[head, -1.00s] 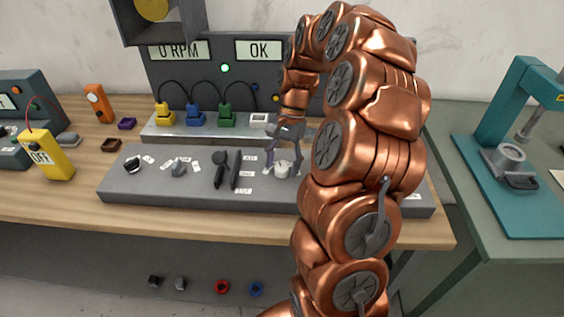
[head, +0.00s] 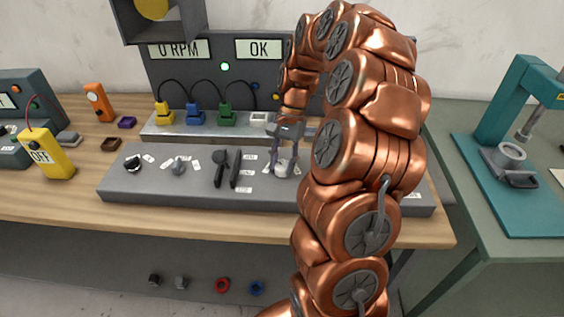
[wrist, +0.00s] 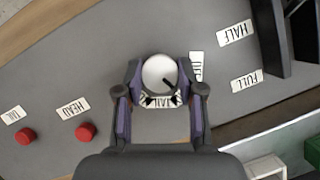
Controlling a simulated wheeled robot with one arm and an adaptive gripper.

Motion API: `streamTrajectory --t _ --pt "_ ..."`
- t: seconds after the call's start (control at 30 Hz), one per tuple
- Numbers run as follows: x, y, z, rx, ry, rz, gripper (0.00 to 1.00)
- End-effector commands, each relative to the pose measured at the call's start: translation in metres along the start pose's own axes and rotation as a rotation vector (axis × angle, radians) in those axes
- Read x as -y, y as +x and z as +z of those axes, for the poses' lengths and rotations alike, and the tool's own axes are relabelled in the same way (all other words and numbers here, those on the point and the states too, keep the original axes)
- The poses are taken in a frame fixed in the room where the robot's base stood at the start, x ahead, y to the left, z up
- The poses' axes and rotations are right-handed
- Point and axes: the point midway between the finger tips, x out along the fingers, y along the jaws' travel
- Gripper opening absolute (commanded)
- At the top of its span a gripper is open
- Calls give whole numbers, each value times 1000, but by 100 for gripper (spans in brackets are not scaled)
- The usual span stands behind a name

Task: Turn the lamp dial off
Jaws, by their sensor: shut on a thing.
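A round white dial (wrist: 159,74) with a dark pointer line stands on the grey control panel (head: 125,187). In the wrist view its line points toward the lower right. My gripper (wrist: 159,80) is shut on the dial, one finger on each side. A white label (wrist: 196,66) beside the dial is partly hidden by the right finger. Another label (wrist: 161,100) below the dial is partly covered too. In the head view my gripper (head: 284,160) is over the right half of the panel and largely hides the dial.
Red buttons (wrist: 86,131) lie on the dial's other side. Plugs (head: 196,117) stand behind the panel. A yellow meter (head: 48,155) is at left.

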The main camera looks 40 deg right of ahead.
Motion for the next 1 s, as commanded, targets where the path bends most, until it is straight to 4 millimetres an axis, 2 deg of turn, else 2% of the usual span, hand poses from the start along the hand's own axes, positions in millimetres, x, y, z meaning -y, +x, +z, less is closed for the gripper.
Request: streamTrajectory --t 0.37,1.0 --pt "2 2 -2 -4 -137 56 3" --pt "5 1 0 -4 -605 248 3"
